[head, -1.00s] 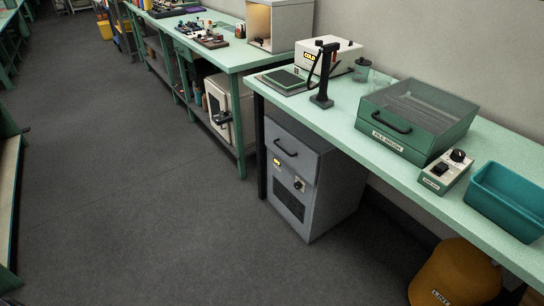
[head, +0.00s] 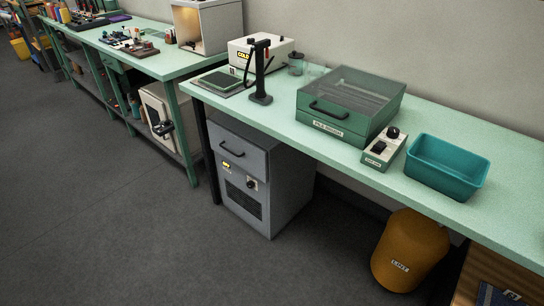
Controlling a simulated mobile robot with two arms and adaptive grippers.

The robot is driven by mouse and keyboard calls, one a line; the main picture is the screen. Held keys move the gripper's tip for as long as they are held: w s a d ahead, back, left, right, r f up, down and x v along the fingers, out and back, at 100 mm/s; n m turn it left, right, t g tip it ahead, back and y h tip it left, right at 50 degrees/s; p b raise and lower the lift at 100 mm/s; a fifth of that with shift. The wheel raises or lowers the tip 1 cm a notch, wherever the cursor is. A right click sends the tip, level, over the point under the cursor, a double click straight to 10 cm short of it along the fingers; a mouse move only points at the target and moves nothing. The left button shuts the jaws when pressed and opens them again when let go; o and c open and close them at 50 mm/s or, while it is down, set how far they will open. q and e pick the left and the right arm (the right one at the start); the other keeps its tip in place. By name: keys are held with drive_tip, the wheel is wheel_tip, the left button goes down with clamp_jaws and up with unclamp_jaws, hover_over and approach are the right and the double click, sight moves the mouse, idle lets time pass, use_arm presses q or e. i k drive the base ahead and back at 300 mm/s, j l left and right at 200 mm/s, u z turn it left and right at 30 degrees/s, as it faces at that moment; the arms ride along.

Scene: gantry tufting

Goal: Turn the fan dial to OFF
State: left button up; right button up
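A small beige control box (head: 384,150) stands on the green bench, between the drawer box and the teal bin. It has a round black dial (head: 393,132) at its back end and a black switch (head: 379,147) in front of it. Its label is too small to read, and so is the dial's setting. A grey cabinet under the bench (head: 275,190) also carries a small dark knob (head: 252,184) on its front. I cannot tell from the lettering which knob is the fan dial. Neither of my grippers is in view.
On the bench (head: 290,133) stand a green drawer box with a clear lid (head: 340,121), a teal bin (head: 445,185), a black stand (head: 261,80) and a beige unit (head: 240,50). A yellow drum (head: 408,250) stands below. The floor in front (head: 130,235) is clear.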

sight(250, 185)
drive_tip(key=i+j, duration=0.15)
drive_tip(key=j, duration=0.15)
drive_tip(key=i+j+z, duration=0.15)
drive_tip(key=i+j, duration=0.2)
drive_tip(key=j, duration=0.25)
drive_tip(key=i+j+z, duration=0.15)
drive_tip(key=j, duration=0.15)
